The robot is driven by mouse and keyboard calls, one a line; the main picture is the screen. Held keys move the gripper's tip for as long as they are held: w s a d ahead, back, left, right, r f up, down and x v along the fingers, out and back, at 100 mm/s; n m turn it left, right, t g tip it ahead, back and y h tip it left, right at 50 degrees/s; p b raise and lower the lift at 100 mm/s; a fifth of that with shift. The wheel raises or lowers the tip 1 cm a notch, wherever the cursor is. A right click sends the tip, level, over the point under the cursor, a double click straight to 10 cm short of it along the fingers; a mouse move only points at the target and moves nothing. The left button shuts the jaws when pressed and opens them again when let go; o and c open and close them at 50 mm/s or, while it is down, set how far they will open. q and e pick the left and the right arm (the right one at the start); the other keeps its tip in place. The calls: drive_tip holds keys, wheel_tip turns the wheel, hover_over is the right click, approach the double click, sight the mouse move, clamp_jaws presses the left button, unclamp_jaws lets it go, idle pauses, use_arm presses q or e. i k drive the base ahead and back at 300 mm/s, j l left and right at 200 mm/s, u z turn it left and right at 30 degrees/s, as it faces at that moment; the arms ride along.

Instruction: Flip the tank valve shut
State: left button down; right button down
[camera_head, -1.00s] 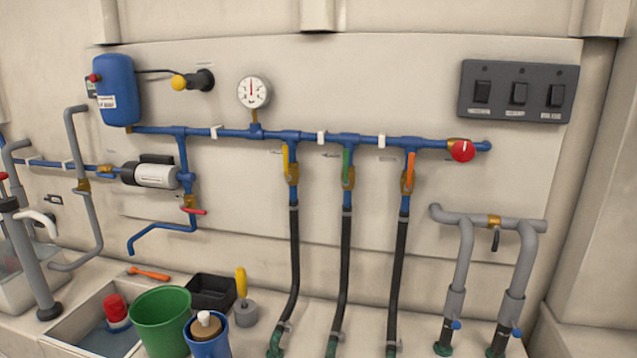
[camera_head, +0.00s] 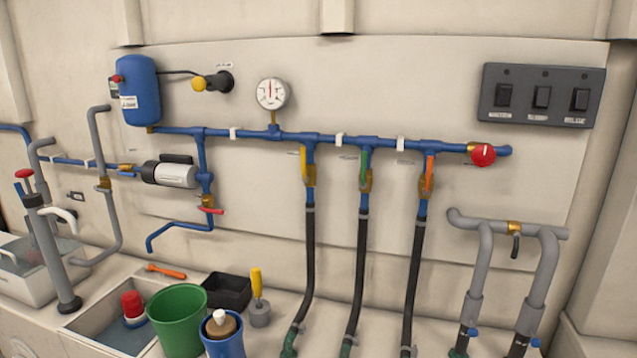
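No label legible here names the tank valve, so I cannot tell which valve it is. Brass valves with a yellow lever (camera_head: 303,162), a green lever (camera_head: 364,162) and an orange lever (camera_head: 428,174) hang below the blue pipe (camera_head: 330,139), their levers roughly in line with the hoses. A red round knob (camera_head: 483,155) is at the pipe's right end. A small red lever (camera_head: 210,210) sits below the pump (camera_head: 170,173). A brass fitting (camera_head: 125,168) is left of the pump. A dark handle (camera_head: 515,246) hangs under the grey cross-pipe. Neither gripper is in view.
A blue tank (camera_head: 138,92), a gauge (camera_head: 271,94) and a switch panel (camera_head: 541,95) are on the wall. A green bucket (camera_head: 178,322), a blue bucket (camera_head: 224,342), a black bin (camera_head: 227,291) and a red-handled hand pump (camera_head: 45,236) stand in front, along the bench.

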sight(118, 171)
drive_tip(key=i+j, duration=0.15)
drive_tip(key=j, duration=0.2)
drive_tip(key=i+j, duration=0.15)
drive_tip(key=j, duration=0.25)
drive_tip(key=i+j+z, duration=0.1)
drive_tip(key=j, duration=0.25)
drive_tip(key=i+j, duration=0.15)
drive_tip(key=j, duration=0.25)
drive_tip(key=i+j+z, duration=0.1)
drive_tip(key=j, duration=0.25)
